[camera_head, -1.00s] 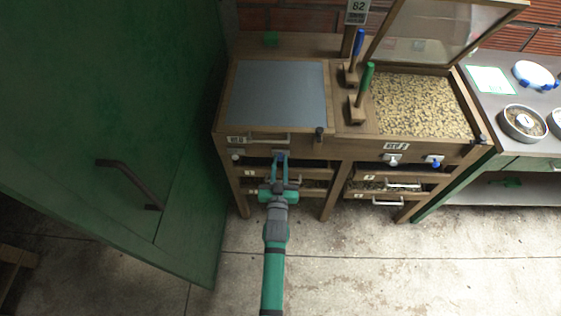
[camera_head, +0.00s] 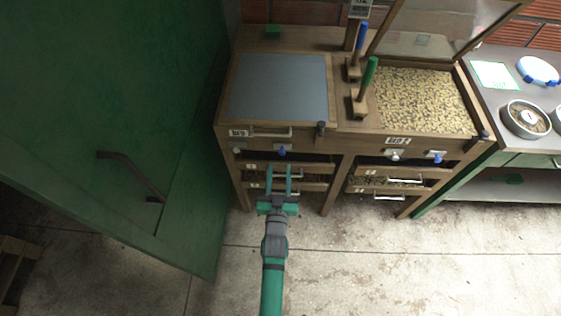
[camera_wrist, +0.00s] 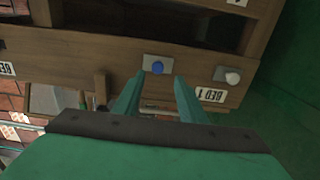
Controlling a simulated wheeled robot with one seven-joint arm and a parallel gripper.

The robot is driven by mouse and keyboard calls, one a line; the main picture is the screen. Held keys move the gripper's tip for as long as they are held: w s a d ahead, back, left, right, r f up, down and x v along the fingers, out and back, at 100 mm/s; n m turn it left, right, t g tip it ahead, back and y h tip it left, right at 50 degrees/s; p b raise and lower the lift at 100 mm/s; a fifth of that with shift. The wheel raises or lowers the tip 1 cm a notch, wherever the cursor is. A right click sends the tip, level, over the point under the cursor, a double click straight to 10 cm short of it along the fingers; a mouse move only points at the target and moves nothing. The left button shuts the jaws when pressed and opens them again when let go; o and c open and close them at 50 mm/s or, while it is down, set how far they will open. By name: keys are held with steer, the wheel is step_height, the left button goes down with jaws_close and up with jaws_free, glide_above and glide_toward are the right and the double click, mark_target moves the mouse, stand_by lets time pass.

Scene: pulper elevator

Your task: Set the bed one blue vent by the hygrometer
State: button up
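Bed one, with its label (camera_head: 238,132), is the left bed and has a closed grey lid (camera_head: 280,87). The bed one blue vent knob (camera_head: 282,150) sits on a pale plate on the front, right of a white knob (camera_head: 237,151). In the wrist view, the blue knob (camera_wrist: 157,67) lies just beyond my fingertips, with the white knob (camera_wrist: 232,76) to the right. Its exact setting is too small to tell. My gripper (camera_head: 280,168) is open and empty, just below the blue knob and apart from it. A display sign (camera_head: 358,8), perhaps the hygrometer, is cut off at the top.
The right bed of pale beans (camera_head: 420,100) has a raised lid and its own blue knob (camera_head: 437,156). Drawers with handles (camera_head: 404,181) sit below. A green door (camera_head: 120,120) stands close on the left. The floor in front is clear.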

steer(key=shift+s, duration=2.15)
steer(key=s+d+r+g, duration=0.1)
steer(key=s+r, duration=0.2)
steer(key=s, duration=0.7)
steer(key=s+d+r, duration=0.1)
steer(key=s+r, duration=0.3)
steer(key=s, duration=0.7)
steer(key=s+d+r+g, duration=0.1)
steer(key=s+r, duration=0.2)
steer(key=s, duration=0.8)
steer(key=shift+r+g, duration=0.15)
steer(key=shift+g, duration=0.15)
